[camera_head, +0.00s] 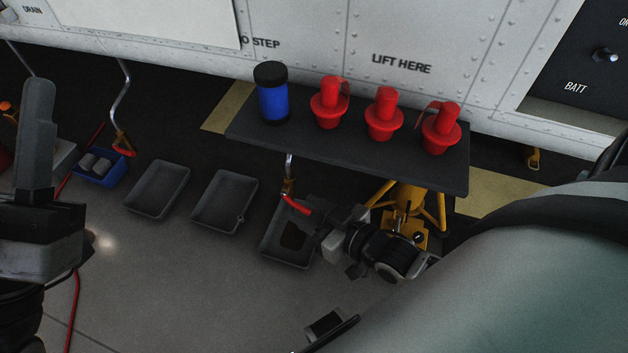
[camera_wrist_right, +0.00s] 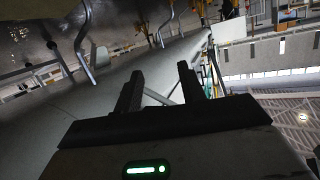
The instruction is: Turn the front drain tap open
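A drain tap with a red lever (camera_head: 297,205) hangs on a bent metal pipe below the shelf. Its lever slants down to the right. A second tap with a red lever (camera_head: 123,148) hangs on a pipe at the left. I cannot tell by a label which is the front one. My right gripper (camera_head: 326,237) is just below and right of the nearer lever; contact is unclear. In the right wrist view its fingers (camera_wrist_right: 160,88) stand apart with nothing between them. My left gripper (camera_head: 38,125) is large at the left edge, its opening not clear.
A dark shelf (camera_head: 345,150) holds a blue canister (camera_head: 272,95) and three red plugs (camera_head: 330,103). Black trays (camera_head: 160,188) stand on the floor; the rightmost (camera_head: 272,252) holds dark liquid. A yellow stand (camera_head: 405,215) is behind my right gripper. A blue bin (camera_head: 98,172) stands left.

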